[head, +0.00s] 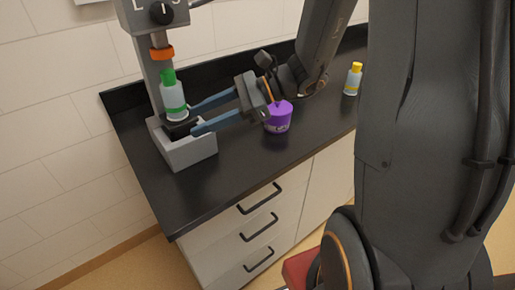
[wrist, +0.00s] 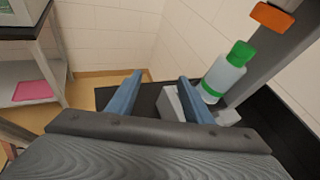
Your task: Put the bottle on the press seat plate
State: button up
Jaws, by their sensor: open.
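The bottle (head: 173,101), pale with a green cap and green band, stands upright on the dark seat plate (head: 184,129) of the press, below its orange ram tip. My gripper (head: 192,120) is open and empty. Its two blue fingers reach in from the right, with their tips close to the bottle's lower part and the seat. In the wrist view the bottle (wrist: 223,78) shows to the right of the right finger, outside the gap between the fingers (wrist: 160,88). I cannot tell whether a finger touches it.
The press's grey base (head: 190,151) stands at the counter's left end. A purple cup (head: 278,117) is below my wrist, and a yellow-capped bottle (head: 353,79) stands further right. The black counter's front part (head: 220,185) is clear. A pink mat (wrist: 36,91) lies on a shelf at left.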

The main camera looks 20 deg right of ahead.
jog(key=s+d+f+n+g+h, duration=0.4)
jog(key=s+f+n+h, duration=0.4)
jog(key=s, duration=0.3)
jog(key=w+d+f+n+t+h, duration=0.1)
jog(key=d+n+h, duration=0.4)
jog(key=n, duration=0.5)
jog(key=shift+w+d+f+n+t+h, duration=0.35)
jog(key=shift+w+d+t, duration=0.4)
jog(key=shift+d+t, duration=0.35)
jog(key=shift+d, duration=0.1)
jog(key=shift+f+b, duration=0.35)
jog(key=shift+f, duration=0.05)
